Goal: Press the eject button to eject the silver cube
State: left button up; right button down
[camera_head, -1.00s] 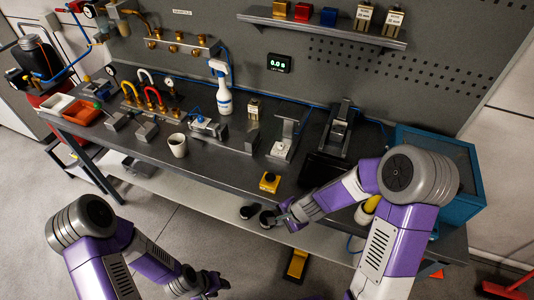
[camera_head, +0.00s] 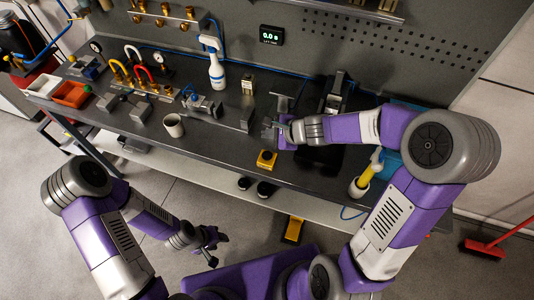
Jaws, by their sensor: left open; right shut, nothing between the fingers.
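A yellow box with a dark round button (camera_head: 266,159) sits near the front edge of the workbench (camera_head: 215,150); it is the only button I make out. My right gripper (camera_head: 270,131) is shut and empty, reaching over the bench just behind the yellow box, and looks apart from it. Its height above the bench is hard to judge. It partly covers the grey fixture (camera_head: 283,103) behind it. I cannot make out a silver cube for certain. My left gripper (camera_head: 213,253) is open and empty, low in front of the bench, over the floor.
A white cup (camera_head: 173,125), a spray bottle (camera_head: 216,68) and a grey clamp device (camera_head: 201,104) stand left of my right gripper. A display (camera_head: 271,35) hangs on the back panel.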

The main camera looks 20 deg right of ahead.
jog(key=b, duration=0.8)
send_over(269, 157)
notch_tip(269, 157, down, 8)
jog(key=shift+f, duration=0.4)
jog(key=shift+f+b, duration=0.15)
jog(key=shift+b, duration=0.2)
dwell(1.0)
jog(key=shift+f+b, duration=0.3)
jog(key=shift+b, duration=0.1)
